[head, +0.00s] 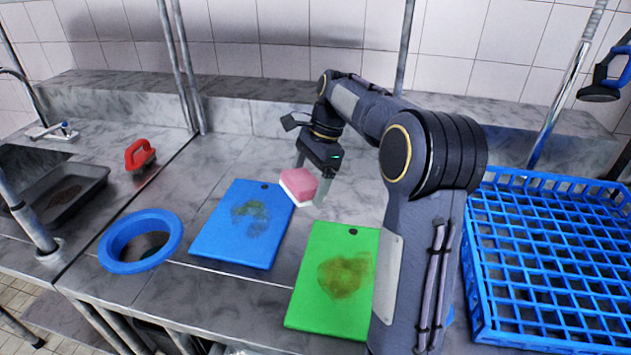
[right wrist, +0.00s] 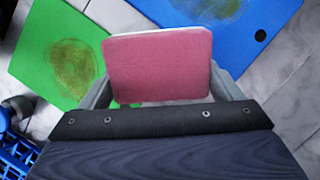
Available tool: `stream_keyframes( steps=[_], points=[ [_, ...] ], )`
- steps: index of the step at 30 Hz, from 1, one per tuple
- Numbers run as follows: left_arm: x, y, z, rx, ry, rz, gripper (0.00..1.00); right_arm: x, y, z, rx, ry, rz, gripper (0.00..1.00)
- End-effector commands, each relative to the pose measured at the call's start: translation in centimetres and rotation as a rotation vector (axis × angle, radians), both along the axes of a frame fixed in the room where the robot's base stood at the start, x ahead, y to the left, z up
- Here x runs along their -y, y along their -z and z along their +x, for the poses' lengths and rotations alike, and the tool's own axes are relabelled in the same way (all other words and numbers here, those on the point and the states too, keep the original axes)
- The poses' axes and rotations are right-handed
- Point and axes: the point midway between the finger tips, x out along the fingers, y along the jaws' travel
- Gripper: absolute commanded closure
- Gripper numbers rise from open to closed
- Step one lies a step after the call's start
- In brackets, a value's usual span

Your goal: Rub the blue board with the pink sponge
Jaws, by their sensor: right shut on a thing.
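The pink sponge (head: 299,184) with a white layer is held in my right gripper (head: 315,187), above the worktop between the two boards. In the right wrist view the sponge (right wrist: 158,66) sits between both fingers. The blue board (head: 243,224) lies flat on the worktop, left of the gripper, with a brownish-green stain in its middle. The blue board also shows at the top right of the right wrist view (right wrist: 262,42). The sponge is apart from the stain. My left gripper is not in view.
A green board (head: 308,297) with a brown stain lies to the right of the blue one. A blue ring (head: 113,265) around an opening is at the left. A blue crate (head: 488,345) stands at the right, a sink at far left.

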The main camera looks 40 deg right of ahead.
Motion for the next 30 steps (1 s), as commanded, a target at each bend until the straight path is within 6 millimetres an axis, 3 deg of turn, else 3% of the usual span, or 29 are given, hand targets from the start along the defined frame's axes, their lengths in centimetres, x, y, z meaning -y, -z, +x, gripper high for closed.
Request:
stream_keyframes(
  steps=[6,17,30],
  points=[
    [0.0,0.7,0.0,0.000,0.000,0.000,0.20,-0.9,1.4,2.7,-0.001,-0.611,-0.037,0.33],
    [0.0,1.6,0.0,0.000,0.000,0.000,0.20,-3.4,1.9,6.3,0.053,-1.609,-0.080,0.33],
    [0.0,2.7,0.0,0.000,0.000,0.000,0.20,-8.9,0.5,10.2,0.199,-2.833,-0.067,0.33]
  ],
)
